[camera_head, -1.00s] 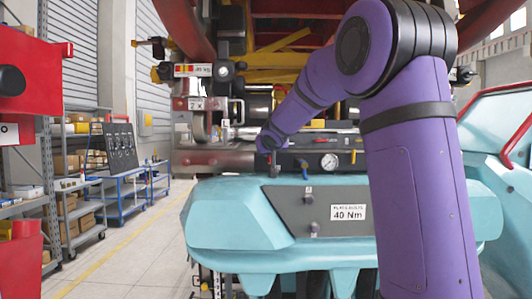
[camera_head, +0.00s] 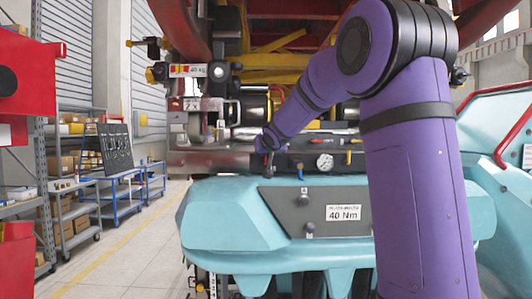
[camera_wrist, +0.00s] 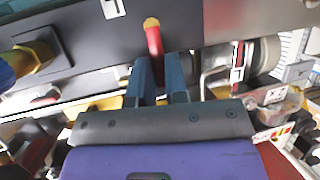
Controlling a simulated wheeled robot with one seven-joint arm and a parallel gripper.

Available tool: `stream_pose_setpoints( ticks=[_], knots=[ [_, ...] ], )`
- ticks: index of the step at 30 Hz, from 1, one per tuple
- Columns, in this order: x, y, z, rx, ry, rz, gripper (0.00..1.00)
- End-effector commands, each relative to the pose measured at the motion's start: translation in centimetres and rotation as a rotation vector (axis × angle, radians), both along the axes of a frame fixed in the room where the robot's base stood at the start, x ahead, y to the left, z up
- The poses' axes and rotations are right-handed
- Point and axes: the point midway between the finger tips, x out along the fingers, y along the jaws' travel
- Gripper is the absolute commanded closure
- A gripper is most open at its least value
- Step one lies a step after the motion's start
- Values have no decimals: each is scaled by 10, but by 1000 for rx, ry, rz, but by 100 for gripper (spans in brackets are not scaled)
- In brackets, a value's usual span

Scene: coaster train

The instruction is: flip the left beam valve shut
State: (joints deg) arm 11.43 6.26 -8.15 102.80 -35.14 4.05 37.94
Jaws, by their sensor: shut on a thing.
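A red lever handle with a yellow end (camera_wrist: 153,38) shows in the wrist view against a dark panel. It stands between the two blue-grey fingers of my gripper (camera_wrist: 158,70), which are shut on it. In the head view my gripper (camera_head: 268,163) is at the left end of the black beam panel (camera_head: 285,160), and my wrist hides the handle there. I take this handle to be the left beam valve. To its right on the panel are a blue-handled valve (camera_head: 300,170), a round gauge (camera_head: 325,162) and a yellow handle (camera_head: 348,156).
A teal car body (camera_head: 230,225) with a grey 40 Nm plate (camera_head: 310,212) lies below the panel. Red steelwork (camera_head: 180,30) rises above. Shelving and a blue cart (camera_head: 115,200) stand at the left, with clear floor (camera_head: 140,255) between.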

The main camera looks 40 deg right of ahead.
Motion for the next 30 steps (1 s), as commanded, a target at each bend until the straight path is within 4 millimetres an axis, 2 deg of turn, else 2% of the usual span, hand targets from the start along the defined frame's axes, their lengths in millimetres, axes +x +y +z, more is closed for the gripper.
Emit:
stream_pose_setpoints(
  ticks=[1,2,4,5,13,17,30],
  knots=[
    [0,0,-2,2,3,-1,100],
    [0,0,-2,2,3,-1,79],
    [0,0,-2,2,3,-1,63],
    [0,0,-2,2,3,-1,60],
    [-1,0,0,0,2,-1,60],
    [-7,3,3,0,1,0,60],
    [-68,28,30,0,0,0,60]
  ],
)
